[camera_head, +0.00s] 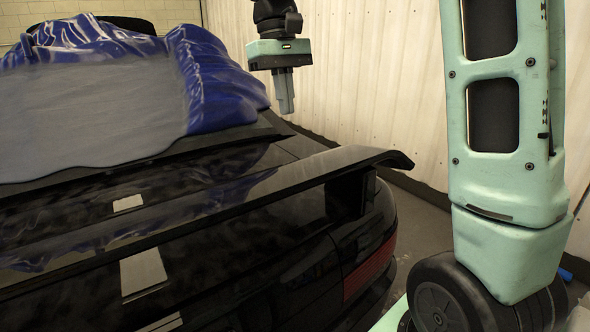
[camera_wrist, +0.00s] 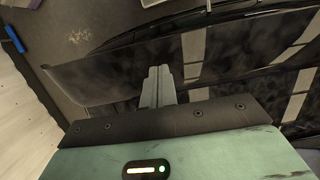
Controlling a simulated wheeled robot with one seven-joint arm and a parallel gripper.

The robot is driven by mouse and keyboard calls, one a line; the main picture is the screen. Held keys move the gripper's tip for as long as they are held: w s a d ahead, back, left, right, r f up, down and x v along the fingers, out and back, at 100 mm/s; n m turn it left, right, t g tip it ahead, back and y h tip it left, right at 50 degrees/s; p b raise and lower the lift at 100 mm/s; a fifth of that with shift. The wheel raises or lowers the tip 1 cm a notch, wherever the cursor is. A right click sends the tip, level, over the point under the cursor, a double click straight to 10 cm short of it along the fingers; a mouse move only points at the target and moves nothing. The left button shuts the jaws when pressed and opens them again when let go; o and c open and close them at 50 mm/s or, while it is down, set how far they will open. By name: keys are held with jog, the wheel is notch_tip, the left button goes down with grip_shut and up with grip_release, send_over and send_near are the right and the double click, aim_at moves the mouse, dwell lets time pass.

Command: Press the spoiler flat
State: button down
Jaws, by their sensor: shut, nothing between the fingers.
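The black spoiler (camera_head: 250,196) is a long wing across the rear of a black car (camera_head: 290,270). It stands raised above the trunk lid, with a dark upright (camera_head: 349,196) under its right end. My gripper (camera_head: 285,104) is in the air above and beyond the spoiler's right end, pointing down. Its fingers are shut together and empty. In the wrist view the fingers (camera_wrist: 158,75) show in front of the spoiler (camera_wrist: 110,80), which runs across the picture. I cannot tell the gap to it there; in the head view they are apart.
A blue cover (camera_head: 215,85) with a grey panel (camera_head: 85,115) lies over the car's roof and rear window. A pale corrugated wall (camera_head: 360,75) stands close along the right side. A blue object (camera_wrist: 14,38) lies on the floor.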

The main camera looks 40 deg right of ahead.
aim_at(296, 184)
jog(key=shift+f, duration=0.15)
jog(key=p+x, duration=0.2)
jog(key=x, duration=1.1)
jog(key=shift+s+f, duration=0.1)
jog(key=shift+f, duration=0.3)
